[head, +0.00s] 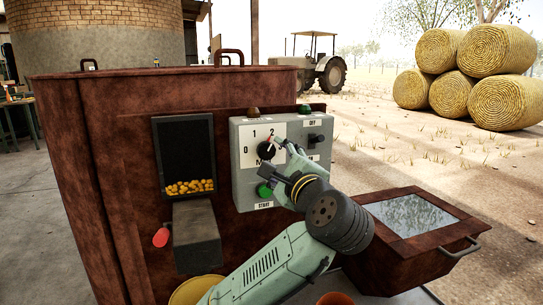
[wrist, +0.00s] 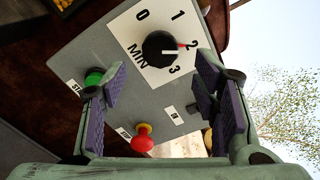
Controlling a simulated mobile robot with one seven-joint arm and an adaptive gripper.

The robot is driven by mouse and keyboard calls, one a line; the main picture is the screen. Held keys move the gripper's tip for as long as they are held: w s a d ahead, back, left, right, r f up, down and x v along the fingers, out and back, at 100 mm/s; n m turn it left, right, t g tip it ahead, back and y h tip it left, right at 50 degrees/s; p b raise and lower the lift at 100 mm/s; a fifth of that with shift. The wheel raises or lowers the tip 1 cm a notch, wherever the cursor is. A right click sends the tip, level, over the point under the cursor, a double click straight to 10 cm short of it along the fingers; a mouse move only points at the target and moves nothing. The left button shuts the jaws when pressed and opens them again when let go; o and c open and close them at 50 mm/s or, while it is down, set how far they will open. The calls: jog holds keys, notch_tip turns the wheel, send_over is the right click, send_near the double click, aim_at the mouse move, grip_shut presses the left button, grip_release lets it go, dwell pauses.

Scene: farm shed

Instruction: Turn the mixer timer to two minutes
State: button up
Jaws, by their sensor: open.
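The timer knob (wrist: 160,47) is black and round with a white line on its face, on a white dial plate (wrist: 128,28) marked 0, 1, 2, 3 and MIN. In the wrist view the line points toward the side of 2 and 3, with a small red mark near the 2. In the head view the knob (head: 266,150) is partly behind my gripper (head: 283,150). In the wrist view my gripper (wrist: 162,78) is open and empty, its two fingers apart on either side below the knob. No contact with the knob is visible.
The grey control box (head: 238,165) also carries a green START button (head: 264,190), a red button (wrist: 142,138) and a black switch (head: 314,138). A brown lidded box (head: 388,259) with a handle stands at lower right. The rusty mixer body (head: 105,150) is at left.

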jog(key=v, duration=0.6)
jog(key=shift+s, duration=0.25)
